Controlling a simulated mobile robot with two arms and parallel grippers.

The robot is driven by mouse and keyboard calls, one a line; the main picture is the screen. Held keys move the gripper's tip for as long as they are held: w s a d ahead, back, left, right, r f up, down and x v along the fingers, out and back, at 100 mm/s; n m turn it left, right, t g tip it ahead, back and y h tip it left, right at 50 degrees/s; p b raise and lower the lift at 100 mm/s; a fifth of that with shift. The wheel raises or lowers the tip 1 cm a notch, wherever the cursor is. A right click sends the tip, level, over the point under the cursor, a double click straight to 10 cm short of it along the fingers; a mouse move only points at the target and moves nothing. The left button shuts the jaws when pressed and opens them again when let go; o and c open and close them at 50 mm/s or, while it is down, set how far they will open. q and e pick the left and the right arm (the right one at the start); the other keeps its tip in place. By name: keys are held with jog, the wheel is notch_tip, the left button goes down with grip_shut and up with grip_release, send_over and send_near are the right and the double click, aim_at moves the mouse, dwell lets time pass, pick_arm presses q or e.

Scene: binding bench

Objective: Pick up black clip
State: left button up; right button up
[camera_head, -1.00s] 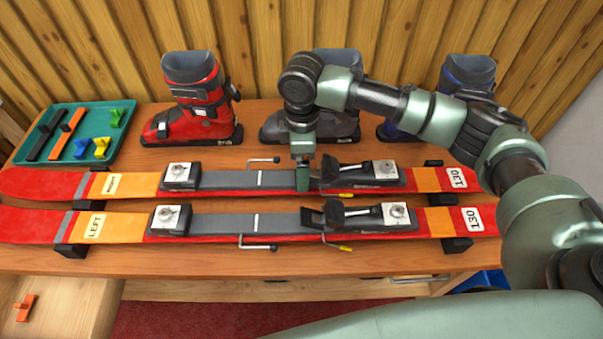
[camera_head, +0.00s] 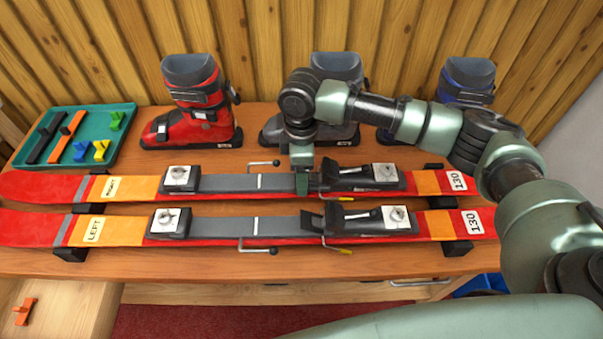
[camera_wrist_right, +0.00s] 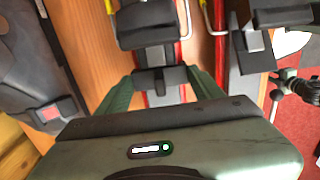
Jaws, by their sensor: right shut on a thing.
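A black bar with a small raised grip (camera_head: 45,139) lies in the green tray (camera_head: 128,112) at the far left; it is the tray's only black piece. My right gripper (camera_head: 302,182) points down over the far ski (camera_head: 225,184), well right of the tray. In the right wrist view its two green fingers (camera_wrist_right: 160,88) stand either side of a black part of the far ski's binding (camera_wrist_right: 160,79) and are shut on it. This part is mostly hidden by the gripper in the head view. My left gripper is not in view.
An orange bar (camera_head: 66,137) and small green, yellow and blue clips share the tray. The near ski (camera_head: 200,224) lies in front. A red boot (camera_head: 195,105), a grey boot (camera_head: 337,68) and a blue boot (camera_head: 466,78) stand behind. An orange clip (camera_head: 24,311) lies at lower left.

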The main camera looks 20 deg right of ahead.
notch_tip(320, 180, up, 26)
jog(key=p, duration=0.9)
dwell(0.9)
jog(key=shift+f, duration=0.1)
